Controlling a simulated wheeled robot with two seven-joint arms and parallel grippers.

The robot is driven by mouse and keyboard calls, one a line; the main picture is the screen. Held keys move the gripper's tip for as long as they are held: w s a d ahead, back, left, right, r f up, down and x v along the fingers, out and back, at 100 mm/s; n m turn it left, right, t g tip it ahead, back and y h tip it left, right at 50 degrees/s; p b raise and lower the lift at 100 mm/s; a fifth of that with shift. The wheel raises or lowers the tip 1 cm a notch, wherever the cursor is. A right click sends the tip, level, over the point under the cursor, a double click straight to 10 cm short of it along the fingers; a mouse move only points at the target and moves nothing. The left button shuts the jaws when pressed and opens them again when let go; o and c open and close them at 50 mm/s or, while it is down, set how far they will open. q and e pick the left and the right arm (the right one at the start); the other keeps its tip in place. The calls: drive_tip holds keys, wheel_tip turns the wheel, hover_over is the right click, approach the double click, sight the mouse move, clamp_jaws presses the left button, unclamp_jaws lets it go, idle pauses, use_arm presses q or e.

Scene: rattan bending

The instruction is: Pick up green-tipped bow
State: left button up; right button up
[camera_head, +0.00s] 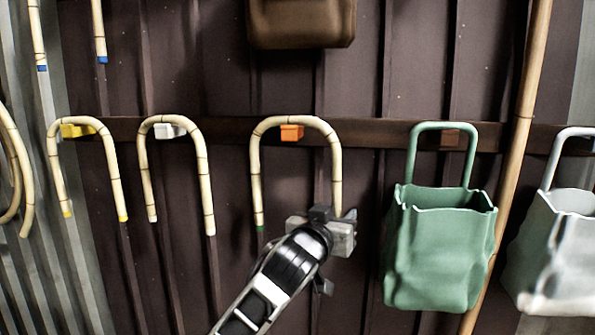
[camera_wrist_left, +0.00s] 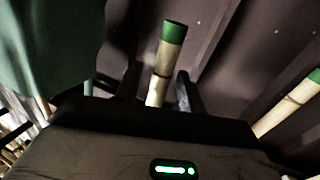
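The green-tipped bow (camera_head: 297,121) is a pale, dark-banded rattan arch hanging over an orange peg (camera_head: 291,132). Its left leg ends in a green tip (camera_head: 260,229). Its right leg runs down to my left gripper (camera_head: 335,217), which hides that end in the head view. In the left wrist view the leg (camera_wrist_left: 158,88) with its green tip (camera_wrist_left: 174,32) stands between the two fingers of my left gripper (camera_wrist_left: 160,90). The fingers are apart, with narrow gaps seemingly beside the leg. The other green-tipped leg (camera_wrist_left: 284,111) is at the right. My right gripper is not in view.
A white-tipped bow (camera_head: 172,119) and a yellow-tipped bow (camera_head: 85,121) hang to the left. A green bag (camera_head: 440,250) hangs close right of my gripper, a white bag (camera_head: 555,250) farther right. A brown bag (camera_head: 301,22) is above. A long pole (camera_head: 515,150) leans between the bags.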

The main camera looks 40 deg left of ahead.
use_arm(q)
clamp_jaws()
